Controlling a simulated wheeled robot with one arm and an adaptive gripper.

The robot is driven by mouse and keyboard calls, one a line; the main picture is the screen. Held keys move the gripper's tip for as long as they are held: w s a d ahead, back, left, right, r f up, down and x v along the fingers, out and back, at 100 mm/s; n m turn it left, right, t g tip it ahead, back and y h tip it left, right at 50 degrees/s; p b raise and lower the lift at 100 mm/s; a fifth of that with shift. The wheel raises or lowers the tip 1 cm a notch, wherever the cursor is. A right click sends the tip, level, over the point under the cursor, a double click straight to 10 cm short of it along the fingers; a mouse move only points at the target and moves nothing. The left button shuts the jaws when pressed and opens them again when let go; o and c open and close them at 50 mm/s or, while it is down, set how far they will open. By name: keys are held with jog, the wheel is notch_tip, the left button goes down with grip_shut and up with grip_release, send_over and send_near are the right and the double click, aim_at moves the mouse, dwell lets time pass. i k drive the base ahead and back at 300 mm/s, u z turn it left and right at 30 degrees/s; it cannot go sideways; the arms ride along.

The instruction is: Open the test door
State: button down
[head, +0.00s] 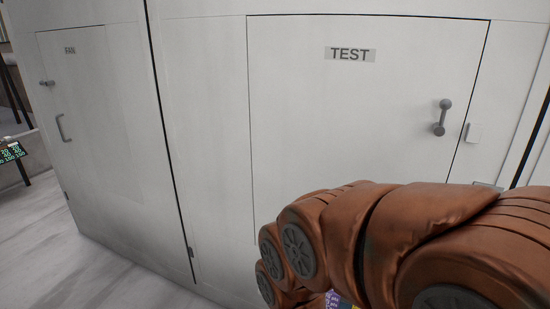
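The test door (340,110) is a white panel with a grey label reading TEST, seen in the head view. It looks shut, with a thin dark gap along its top and right edges. Its grey handle (442,117) sits near the right edge, angled slightly from upright. My copper-brown arm covers the lower right and hides the door's lower part. My gripper is not visible, and nothing is seen touching the handle.
A smaller white FAN door (88,110) with a grey pull handle and a knob is at the left. A small pale block (473,132) sits right of the test door's edge. Pale floor (50,250) is free at lower left.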

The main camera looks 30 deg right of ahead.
aim_at(336, 101)
jog(key=u, duration=1)
jog(key=k, duration=1.25)
jog(key=z, duration=1.7)
jog(key=i, duration=0.5)
jog(key=u, duration=3.1)
jog(key=k, duration=0.4)
jog(key=z, duration=1.3)
